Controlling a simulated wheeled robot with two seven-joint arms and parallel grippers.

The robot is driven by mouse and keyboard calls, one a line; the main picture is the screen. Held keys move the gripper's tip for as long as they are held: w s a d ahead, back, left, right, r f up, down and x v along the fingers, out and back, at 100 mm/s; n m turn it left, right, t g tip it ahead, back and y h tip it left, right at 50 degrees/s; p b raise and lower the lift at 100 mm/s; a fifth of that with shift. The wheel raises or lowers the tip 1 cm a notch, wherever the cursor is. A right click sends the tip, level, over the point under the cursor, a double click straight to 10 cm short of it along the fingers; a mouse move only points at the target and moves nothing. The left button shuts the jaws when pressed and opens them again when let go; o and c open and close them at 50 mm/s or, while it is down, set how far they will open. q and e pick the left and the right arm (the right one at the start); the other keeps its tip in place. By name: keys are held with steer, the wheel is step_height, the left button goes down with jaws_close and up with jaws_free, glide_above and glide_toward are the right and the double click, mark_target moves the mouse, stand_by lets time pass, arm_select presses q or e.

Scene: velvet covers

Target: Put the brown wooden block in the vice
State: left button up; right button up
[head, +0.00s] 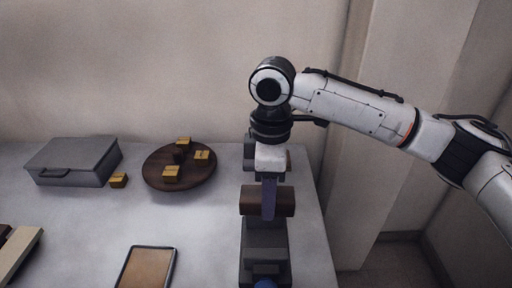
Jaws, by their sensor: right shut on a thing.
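The brown wooden block (284,201) is a dark brown piece lying crosswise in the right middle of the head view. My right gripper (268,205) points down from above and is shut on the block; its finger covers the block's middle. The grey vice (264,240) stands on the table, just below the block in the picture, with a blue part (265,284) at its near end. The block overlaps the vice's upper part in the picture. I cannot tell whether the block is between the jaws or above them. My left gripper is not in view.
A round dark wooden board (152,180) carries several small yellowish blocks. A grey case (72,160) stands at the back left, with a yellowish block (118,181) beside it. A framed tan tray (147,268) lies near the front. The table's right edge is close to the vice.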

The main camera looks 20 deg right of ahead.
steer(key=shift+w+a+r, duration=0.1)
steer(key=shift+w+r, duration=0.2)
steer(key=shift+w, duration=0.05)
steer(key=shift+f, duration=0.15)
steer(key=shift+s+f, duration=0.15)
steer(key=shift+f, duration=0.55)
step_height(320, 180, down, 7)
steer(key=shift+f+b, duration=0.7)
steer(key=shift+b, duration=0.05)
steer(key=shift+f+b, duration=0.65)
steer(key=shift+b, duration=0.1)
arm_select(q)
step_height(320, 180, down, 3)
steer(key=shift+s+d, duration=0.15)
